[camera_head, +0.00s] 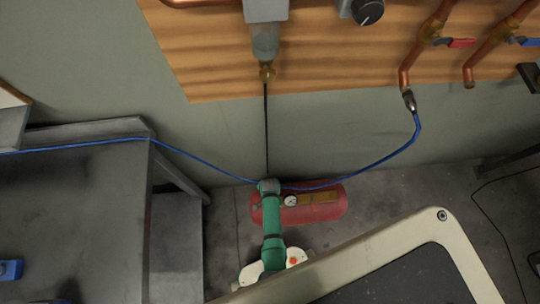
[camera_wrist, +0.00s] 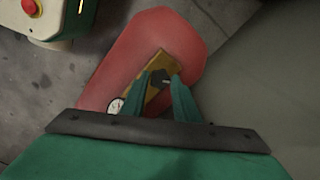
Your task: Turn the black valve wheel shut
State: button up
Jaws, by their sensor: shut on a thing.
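In the wrist view, my gripper (camera_wrist: 162,76) reaches down over the red tank, with its two green fingers closing towards each other. A small dark piece (camera_wrist: 159,79), which looks like the black valve wheel, sits between the fingertips, in front of the tank's yellow-brown plate. The fingers hide part of it, so its full shape and how far it is turned do not show. In the head view, my green arm stands over the tank; I cannot make out the fingers or the wheel there.
The red tank (camera_head: 325,203) lies on the floor by the wall and carries a round gauge (camera_head: 290,201). A blue hose (camera_head: 375,165) runs from the copper pipes past my arm. A grey bench (camera_head: 70,215) stands at left. A black dial (camera_head: 368,11) is on the wooden board.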

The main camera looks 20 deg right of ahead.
jog(key=m, duration=0.6)
jog(key=shift+d, duration=0.1)
jog(key=shift+m, duration=0.4)
jog(key=o, duration=1.1)
jog(key=shift+c, duration=0.2)
jog(key=shift+r, duration=0.1)
notch_tip(320, 180, up, 11)
jog(key=shift+s+f, duration=0.1)
jog(key=shift+f, duration=0.1)
